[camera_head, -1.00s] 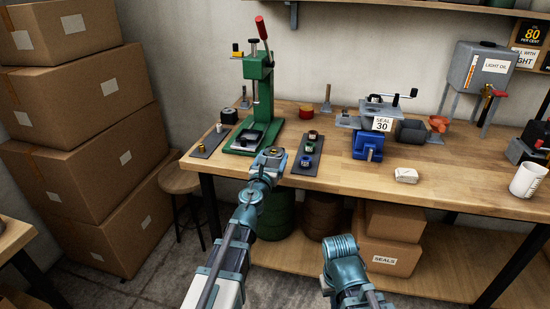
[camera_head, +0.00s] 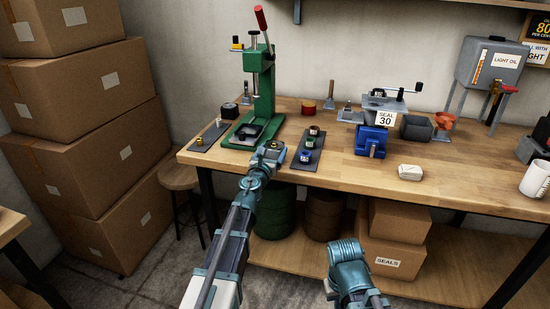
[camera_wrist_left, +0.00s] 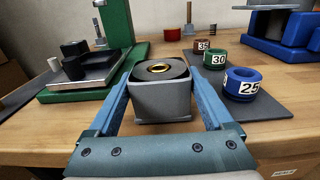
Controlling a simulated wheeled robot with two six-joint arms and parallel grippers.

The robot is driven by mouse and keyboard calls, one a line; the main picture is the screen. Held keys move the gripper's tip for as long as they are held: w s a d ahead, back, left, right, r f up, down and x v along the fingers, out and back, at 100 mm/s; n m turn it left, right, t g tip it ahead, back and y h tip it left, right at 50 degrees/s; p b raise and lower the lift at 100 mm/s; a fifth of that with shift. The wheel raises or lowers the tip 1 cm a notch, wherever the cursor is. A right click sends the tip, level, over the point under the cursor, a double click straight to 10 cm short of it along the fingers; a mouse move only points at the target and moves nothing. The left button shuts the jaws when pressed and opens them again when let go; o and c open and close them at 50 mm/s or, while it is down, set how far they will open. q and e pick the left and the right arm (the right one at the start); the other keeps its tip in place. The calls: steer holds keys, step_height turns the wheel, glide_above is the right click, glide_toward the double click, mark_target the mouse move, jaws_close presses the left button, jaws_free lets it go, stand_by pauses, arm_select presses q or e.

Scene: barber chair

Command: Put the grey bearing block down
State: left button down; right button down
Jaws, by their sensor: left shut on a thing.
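The grey bearing block (camera_wrist_left: 162,98) is a squared block with a dark round top and a brass ring. My left gripper (camera_wrist_left: 161,80) is shut on it, with one blue finger along each side. In the head view the block (camera_head: 272,147) shows small at the tip of my left arm, by the front edge of the workbench (camera_head: 440,187). I cannot tell whether its underside touches the bench. My right arm shows at the bottom of the head view, but its gripper is not in view.
A green press (camera_head: 262,95) stands just behind the block. A dark mat (camera_head: 307,168) with red, green and blue numbered rings lies close to its right. Another mat (camera_head: 205,140) lies to the left. A blue vise (camera_head: 370,141) stands further right. Bare wood lies before it.

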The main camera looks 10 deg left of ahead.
arm_select(q)
steer(key=shift+f, duration=0.15)
steer(key=shift+c, duration=1)
jaws_free()
steer(key=shift+o, duration=1)
steer(key=s, duration=1.2)
steer(key=shift+a, duration=0.25)
